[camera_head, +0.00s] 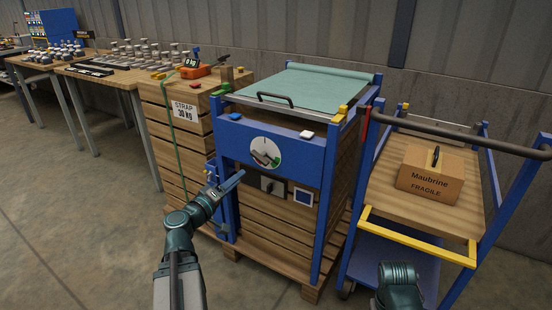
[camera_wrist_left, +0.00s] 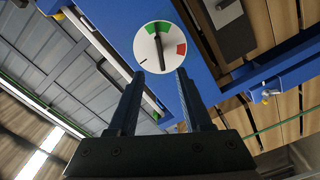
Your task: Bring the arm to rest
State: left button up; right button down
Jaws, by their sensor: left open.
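My left arm rises from the bottom of the head view, and its gripper (camera_head: 226,182) is held in front of the blue-framed wooden cabinet (camera_head: 270,222). In the left wrist view this gripper (camera_wrist_left: 160,74) has its two dark fingers apart, with nothing held between them. A round white dial (camera_wrist_left: 158,40) with green and red sectors and a dark needle shows beyond the fingertips. The dial (camera_head: 265,153) sits on the cabinet's blue front panel. Whether the fingers touch the panel cannot be told. Of my right arm only a teal link shows at the bottom right; its gripper is out of view.
A trolley (camera_head: 412,238) with a yellow front bar carries a cardboard box (camera_head: 431,174) marked FRAGILE at right. A strapped wooden crate (camera_head: 181,130) stands left of the cabinet. Workbenches (camera_head: 135,72) with several insulators stand farther left. The floor (camera_head: 75,230) at left is clear.

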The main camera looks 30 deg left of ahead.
pick_arm(q)
jog(key=d+f+m+g+h, duration=0.35)
jog(key=d+f+g, duration=0.2)
jog(key=d, duration=0.75)
jog(key=d+f+m+g+h, duration=0.3)
jog(key=d+f+m+g, duration=0.3)
jog(key=d, duration=0.8)
jog(key=s+d+f+m+g+y, duration=0.65)
jog(key=s+d+f+y, duration=0.4)
jog(key=s, duration=0.35)
notch_tip(320, 180, up, 37)
jog(key=n+h+p, duration=0.1)
jog(key=p, duration=3.6)
jog(key=shift+w, duration=0.3)
